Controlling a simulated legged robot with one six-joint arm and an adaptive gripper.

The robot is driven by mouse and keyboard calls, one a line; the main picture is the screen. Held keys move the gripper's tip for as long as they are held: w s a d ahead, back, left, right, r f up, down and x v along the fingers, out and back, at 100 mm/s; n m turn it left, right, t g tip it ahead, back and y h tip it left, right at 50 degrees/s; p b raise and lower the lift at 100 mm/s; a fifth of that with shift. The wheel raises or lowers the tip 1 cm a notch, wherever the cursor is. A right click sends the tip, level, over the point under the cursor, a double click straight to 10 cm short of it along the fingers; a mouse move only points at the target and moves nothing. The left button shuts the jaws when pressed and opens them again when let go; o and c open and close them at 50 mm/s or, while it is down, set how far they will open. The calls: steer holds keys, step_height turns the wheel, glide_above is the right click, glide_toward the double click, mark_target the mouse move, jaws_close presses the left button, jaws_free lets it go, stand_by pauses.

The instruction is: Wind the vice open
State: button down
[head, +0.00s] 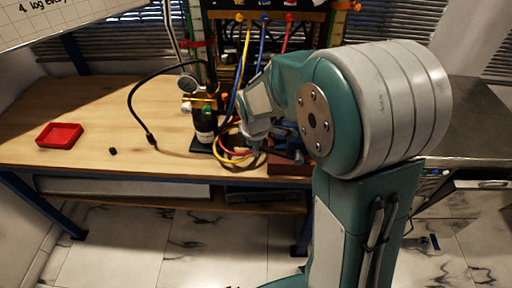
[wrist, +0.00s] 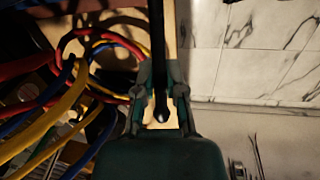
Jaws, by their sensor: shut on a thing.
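The blue vice (head: 285,153) stands near the front edge of the workbench in the head view, mostly hidden behind my arm. My gripper (head: 257,142) is at its left side, pointing down. In the wrist view my gripper (wrist: 160,92) has its two fingers on either side of a dark, slim bar (wrist: 158,50) with a rounded end, which looks like the vice handle. The fingers are shut on this bar. The vice jaws are hidden, so their gap cannot be told.
Yellow, red and blue hoses (wrist: 72,95) loop close beside my gripper. A red tray (head: 60,135) and a small black piece (head: 113,151) lie on the clear left side of the workbench (head: 90,105).

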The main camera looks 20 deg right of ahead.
steer(key=shift+f, duration=0.1)
steer(key=shift+d+f+n+g+h, duration=0.1)
steer(key=shift+f+n+g+h, duration=0.35)
steer(key=shift+f+h, duration=1.95)
steer(key=shift+d+f+n+g+h, duration=0.1)
steer(key=shift+f+g+h, duration=0.65)
steer(key=shift+f+h, duration=1.65)
steer(key=shift+f+y, duration=0.3)
steer(key=c, duration=0.8)
jaws_free()
steer(key=shift+o, duration=0.5)
steer(key=shift+w+d+f, duration=0.1)
steer(key=shift+d, duration=0.05)
steer(key=v, duration=1.2)
